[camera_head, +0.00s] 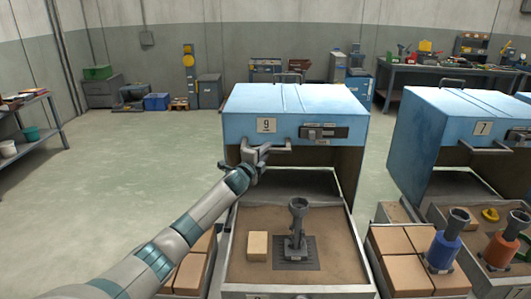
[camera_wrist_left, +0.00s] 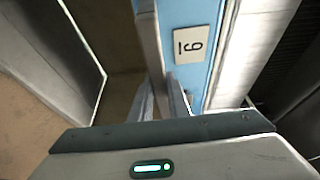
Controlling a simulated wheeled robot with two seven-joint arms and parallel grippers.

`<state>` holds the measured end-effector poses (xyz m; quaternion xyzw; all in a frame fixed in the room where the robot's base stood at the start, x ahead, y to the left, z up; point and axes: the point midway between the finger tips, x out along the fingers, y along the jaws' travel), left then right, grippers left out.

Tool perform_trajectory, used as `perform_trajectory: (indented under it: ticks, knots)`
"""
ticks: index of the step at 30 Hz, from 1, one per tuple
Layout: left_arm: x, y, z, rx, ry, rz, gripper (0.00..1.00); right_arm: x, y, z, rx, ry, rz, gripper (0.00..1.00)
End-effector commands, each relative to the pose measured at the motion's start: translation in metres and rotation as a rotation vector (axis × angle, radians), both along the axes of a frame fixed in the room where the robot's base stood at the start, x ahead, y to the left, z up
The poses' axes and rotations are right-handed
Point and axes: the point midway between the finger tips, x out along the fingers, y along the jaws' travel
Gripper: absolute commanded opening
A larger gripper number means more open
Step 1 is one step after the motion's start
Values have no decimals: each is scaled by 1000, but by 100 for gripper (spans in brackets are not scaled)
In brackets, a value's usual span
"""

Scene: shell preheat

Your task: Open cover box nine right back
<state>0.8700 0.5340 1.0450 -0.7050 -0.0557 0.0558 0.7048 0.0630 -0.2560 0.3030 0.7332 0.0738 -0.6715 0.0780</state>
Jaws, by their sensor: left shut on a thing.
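The blue cover of box nine (camera_head: 300,100) stands behind its sandy tray (camera_head: 235,250), its front edge raised with a dark gap beneath. A number 9 plate (camera_head: 266,125) is on its front and also shows sideways in the left wrist view (camera_wrist_left: 192,45). My right gripper is not in view.
In the tray stand a grey metal fixture (camera_head: 297,225) and a tan block (camera_head: 257,246). Tan bricks (camera_head: 410,250) flank the tray. The left floor is clear.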

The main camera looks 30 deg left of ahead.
Motion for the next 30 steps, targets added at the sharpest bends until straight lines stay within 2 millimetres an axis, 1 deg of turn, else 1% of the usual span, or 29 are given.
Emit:
perform_trajectory:
  ticks: [2, 3, 4, 5, 15, 20, 26, 30]
  knots:
    - [0, -1, 0, 0, 0, -1, 0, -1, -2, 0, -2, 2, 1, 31]
    - [0, -1, 0, 0, 0, -1, 23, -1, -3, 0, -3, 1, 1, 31]
    - [0, -1, 0, 0, 0, -1, 30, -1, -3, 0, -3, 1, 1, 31]
    - [0, -1, 0, 0, 0, -1, 34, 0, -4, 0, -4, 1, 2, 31]
    - [-1, -1, 0, 0, 0, -1, 34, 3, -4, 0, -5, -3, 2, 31]
    - [-5, -1, -1, 1, 0, 0, 34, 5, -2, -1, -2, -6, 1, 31]
    - [-20, -3, -2, 2, 0, -1, 34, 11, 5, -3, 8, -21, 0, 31]
    - [-36, -6, -3, 2, 0, -1, 34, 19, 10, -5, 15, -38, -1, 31]
